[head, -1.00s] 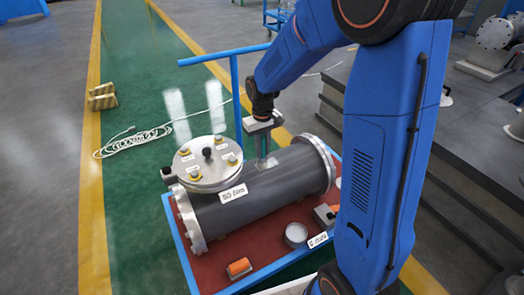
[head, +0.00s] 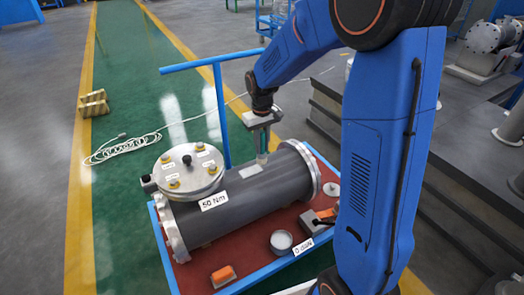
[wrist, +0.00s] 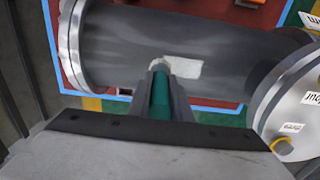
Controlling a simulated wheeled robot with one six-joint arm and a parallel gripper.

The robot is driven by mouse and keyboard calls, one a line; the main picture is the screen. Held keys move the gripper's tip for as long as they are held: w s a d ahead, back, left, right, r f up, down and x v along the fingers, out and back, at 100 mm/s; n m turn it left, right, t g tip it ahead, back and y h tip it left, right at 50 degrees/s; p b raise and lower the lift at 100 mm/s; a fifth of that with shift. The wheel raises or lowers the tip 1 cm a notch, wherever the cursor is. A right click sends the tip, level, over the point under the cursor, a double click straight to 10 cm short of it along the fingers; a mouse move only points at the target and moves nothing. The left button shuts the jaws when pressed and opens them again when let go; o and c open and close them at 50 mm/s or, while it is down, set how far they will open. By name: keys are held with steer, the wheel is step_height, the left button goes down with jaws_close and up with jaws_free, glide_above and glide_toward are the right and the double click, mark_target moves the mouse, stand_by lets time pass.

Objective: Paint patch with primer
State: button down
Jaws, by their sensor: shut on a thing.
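The flanged shell (head: 240,190) is a dark grey cylinder lying on a red-topped cart. A pale patch (head: 249,171) shows on its upper side; in the wrist view the patch (wrist: 185,68) is a light rectangle. My gripper (head: 262,140) is above the shell, shut on a green-handled brush (wrist: 160,95) that points down. The brush's pale tip is at the patch's edge; I cannot tell whether it touches. A round open tin (head: 281,241) with pale contents stands on the cart in front of the shell.
The cart (head: 178,284) has a blue frame and an upright handle (head: 222,115). An orange block (head: 223,275) and a grey-and-orange item (head: 322,218) lie on it. A coiled white cable (head: 120,150) is on the green floor. Dark steps (head: 440,215) stand at right.

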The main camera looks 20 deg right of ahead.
mark_target(262, 131)
steer(key=shift+r, duration=2.7)
